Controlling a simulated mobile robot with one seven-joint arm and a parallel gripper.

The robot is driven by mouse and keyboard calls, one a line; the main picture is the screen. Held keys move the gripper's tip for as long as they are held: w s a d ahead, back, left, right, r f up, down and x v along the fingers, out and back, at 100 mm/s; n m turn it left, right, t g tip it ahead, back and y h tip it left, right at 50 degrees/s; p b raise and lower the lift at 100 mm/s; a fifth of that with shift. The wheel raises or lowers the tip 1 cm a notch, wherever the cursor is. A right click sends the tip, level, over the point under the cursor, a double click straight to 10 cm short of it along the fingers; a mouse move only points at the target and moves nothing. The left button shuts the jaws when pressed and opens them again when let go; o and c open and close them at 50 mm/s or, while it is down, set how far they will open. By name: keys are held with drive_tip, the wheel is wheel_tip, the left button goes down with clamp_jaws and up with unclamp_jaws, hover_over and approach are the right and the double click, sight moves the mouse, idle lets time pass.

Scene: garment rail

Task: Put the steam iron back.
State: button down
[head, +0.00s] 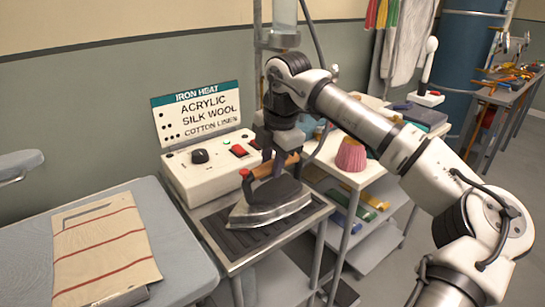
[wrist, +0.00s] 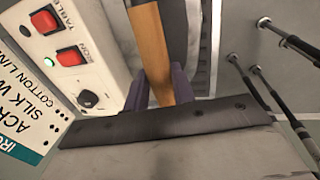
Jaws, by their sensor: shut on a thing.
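The steam iron (head: 268,205) has a dark body, a bright metal soleplate and a wooden handle with a red button at its front. It is upright and level over the dark ridged iron rest (head: 222,240) on the metal stand. I cannot tell whether the soleplate touches the rest or hangs just above it. My gripper (head: 279,155) comes down from above and is shut on the handle. In the wrist view, the orange-brown handle (wrist: 150,45) runs between the two purple-grey fingers of my gripper (wrist: 160,88).
A white control box (head: 200,172) with a dial and red switches stands close behind the iron, under an "IRON HEAT" sign (head: 198,112). A green lamp (wrist: 50,62) glows by one switch. Left is an ironing board (head: 180,240) with striped cloth (head: 105,250); right, a shelf cart (head: 345,175).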

drive_tip(key=c, duration=1.2)
unclamp_jaws()
drive_tip(key=shift+o, duration=0.2)
drive_tip(key=shift+f, duration=0.1)
wheel_tip(320, 180, up, 12)
drive_tip(key=s+d+b, duration=0.1)
drive_tip(key=shift+s+d, duration=0.25)
drive_tip(key=shift+s, duration=0.1)
